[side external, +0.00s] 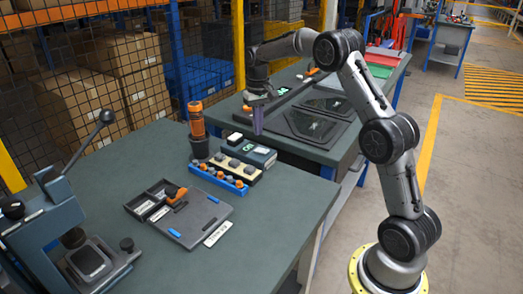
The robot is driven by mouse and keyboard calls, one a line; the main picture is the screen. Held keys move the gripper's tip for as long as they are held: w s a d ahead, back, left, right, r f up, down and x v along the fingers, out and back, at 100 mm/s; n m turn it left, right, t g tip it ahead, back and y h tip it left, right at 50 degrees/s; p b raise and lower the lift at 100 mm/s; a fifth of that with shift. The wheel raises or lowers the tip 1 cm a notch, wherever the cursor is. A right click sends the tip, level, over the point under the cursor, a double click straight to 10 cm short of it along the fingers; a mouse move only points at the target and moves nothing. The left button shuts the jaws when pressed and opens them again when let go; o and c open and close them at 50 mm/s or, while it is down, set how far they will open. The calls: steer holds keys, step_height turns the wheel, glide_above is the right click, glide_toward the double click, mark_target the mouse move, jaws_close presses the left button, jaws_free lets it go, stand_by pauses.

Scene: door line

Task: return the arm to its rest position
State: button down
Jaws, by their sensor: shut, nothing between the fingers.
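My gripper (258,122) hangs at the end of my bent arm, pointing down in the upper middle of the side external view. Its fingers are purple-grey and shut, with nothing held between them. It appears above the area near the table's far right edge, by the dark panels. How high it is above the surface I cannot tell exactly. My arm rises from a yellow-ringed base on the floor at the right and reaches over to the left.
A green-topped table (120,180) carries a lever press (60,225), a grey tray (190,218), a blue rack (218,178), an orange-and-black cylinder (197,122) and a dark box (248,152). Dark panels (308,125) lie on the second table. Open floor (465,200) is at right.

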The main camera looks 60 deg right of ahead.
steer(key=shift+r, duration=0.75)
